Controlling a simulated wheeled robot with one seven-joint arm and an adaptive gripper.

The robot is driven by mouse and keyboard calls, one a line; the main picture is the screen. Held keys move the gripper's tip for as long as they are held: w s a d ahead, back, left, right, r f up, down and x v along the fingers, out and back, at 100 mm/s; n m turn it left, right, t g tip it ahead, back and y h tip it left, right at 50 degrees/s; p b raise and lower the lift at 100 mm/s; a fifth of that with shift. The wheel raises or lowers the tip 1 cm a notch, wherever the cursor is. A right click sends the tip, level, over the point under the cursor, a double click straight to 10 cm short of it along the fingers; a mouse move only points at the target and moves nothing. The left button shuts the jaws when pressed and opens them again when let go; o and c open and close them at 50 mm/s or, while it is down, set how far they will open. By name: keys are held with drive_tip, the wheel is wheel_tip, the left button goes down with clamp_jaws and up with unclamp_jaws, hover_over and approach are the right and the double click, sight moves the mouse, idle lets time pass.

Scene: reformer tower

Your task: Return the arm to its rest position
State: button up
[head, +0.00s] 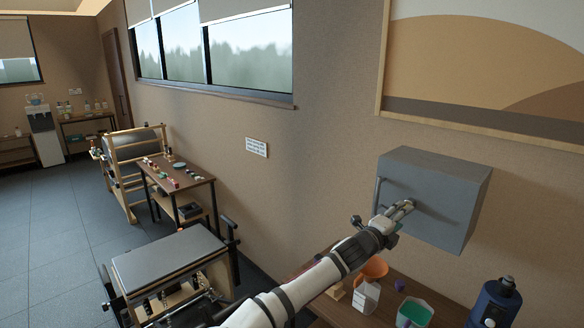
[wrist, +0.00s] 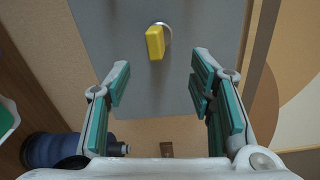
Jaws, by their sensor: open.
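My gripper (head: 402,210) is at the end of my outstretched white arm, in front of a grey wall box (head: 455,190). In the wrist view my gripper (wrist: 158,90) is open, its teal-padded fingers wide apart with nothing between them. A yellow knob or key (wrist: 155,42) on the grey box face (wrist: 105,30) lies just beyond the fingertips, apart from them. In the head view my gripper hides part of the box front. A vertical handle bar (head: 377,193) shows at the box's left edge.
Below the box is a wooden table (head: 450,312) with an orange funnel (head: 375,267), a white container (head: 366,296), a green-lined tub (head: 414,313) and a dark blue bottle (head: 494,305). A reformer bench (head: 165,262) stands left of my arm. Floor (head: 50,230) at far left is clear.

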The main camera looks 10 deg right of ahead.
drive_tip(key=s+d+f+m+g, duration=0.2)
drive_tip(key=s+d+m+g, duration=0.25)
drive_tip(key=d+m, duration=0.3)
drive_tip(key=s+f+m+g+y+b, duration=0.3)
drive_tip(key=s+f+m+g+y, duration=0.3)
drive_tip(key=s+m, duration=0.75)
drive_tip(key=s+a+r+m+t+y+b, duration=0.1)
drive_tip(key=a+r+m+y, duration=0.2)
drive_tip(key=a+m, duration=0.4)
drive_tip(key=a+r+m+t+y+b, duration=0.1)
drive_tip(key=a+r+m+y, duration=0.15)
drive_tip(key=a+m, duration=0.45)
drive_tip(key=s+a+r+m+t+y+b, duration=0.2)
drive_tip(key=s+a+r+m, duration=0.4)
drive_tip(key=s+a+r, duration=0.6)
drive_tip(key=shift+s+a+r+m+t+y, duration=0.2)
drive_tip(key=shift+s+m+t+y, duration=0.2)
drive_tip(key=shift+t, duration=0.45)
